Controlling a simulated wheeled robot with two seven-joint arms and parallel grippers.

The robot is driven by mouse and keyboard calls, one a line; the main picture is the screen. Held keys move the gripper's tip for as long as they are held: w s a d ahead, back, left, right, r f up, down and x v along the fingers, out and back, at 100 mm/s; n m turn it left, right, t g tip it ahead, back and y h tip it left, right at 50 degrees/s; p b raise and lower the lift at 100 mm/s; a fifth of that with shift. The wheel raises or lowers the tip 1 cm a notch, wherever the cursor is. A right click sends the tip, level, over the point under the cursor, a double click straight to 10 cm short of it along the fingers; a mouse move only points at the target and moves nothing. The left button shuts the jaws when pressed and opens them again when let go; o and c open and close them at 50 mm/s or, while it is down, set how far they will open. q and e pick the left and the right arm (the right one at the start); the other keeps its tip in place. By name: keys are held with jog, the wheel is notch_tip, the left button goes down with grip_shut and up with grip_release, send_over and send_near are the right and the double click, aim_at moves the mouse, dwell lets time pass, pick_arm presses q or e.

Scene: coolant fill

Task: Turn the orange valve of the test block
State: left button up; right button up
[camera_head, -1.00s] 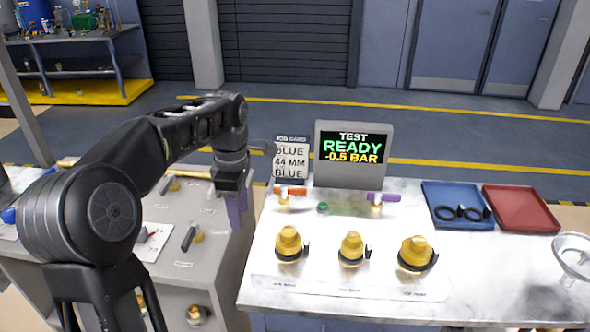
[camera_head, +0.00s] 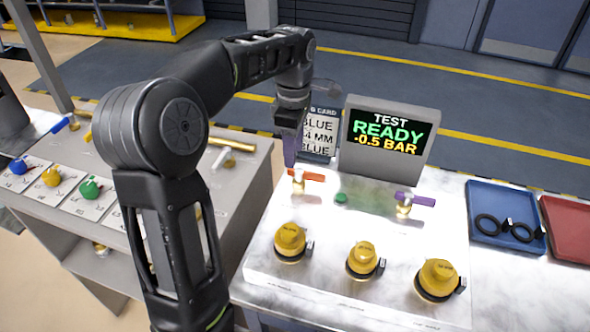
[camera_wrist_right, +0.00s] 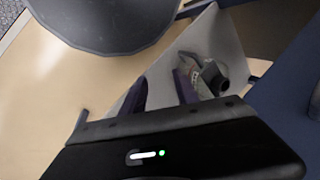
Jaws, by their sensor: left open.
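The test block (camera_head: 330,275) stands on the marbled bench. Its orange valve (camera_head: 305,175) has a bar handle lying roughly crosswise on a brass body, at the block's back left. My left gripper (camera_head: 291,152) points down with its purple fingers just above and left of the orange handle; it is open, and I cannot tell whether it touches the handle. A purple-handled valve (camera_head: 410,200) sits to the right, with a green button (camera_head: 341,198) between. My right gripper (camera_wrist_right: 160,95) shows in the right wrist view with its purple fingers apart, nothing visible between them.
The display (camera_head: 388,140) reads TEST READY -0.5 BAR. A job card (camera_head: 319,135) stands beside it, close behind my left gripper. Several yellow-capped fittings (camera_head: 291,241) line the block's front. A blue tray (camera_head: 505,205) with black rings and a red tray (camera_head: 568,228) lie right.

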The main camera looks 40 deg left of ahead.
aim_at(294, 172)
pick_arm(q)
notch_tip(294, 172, down, 8)
jog(key=shift+r+p, duration=0.25)
jog(key=shift+p, duration=0.1)
jog(key=shift+c, duration=0.4)
grip_shut()
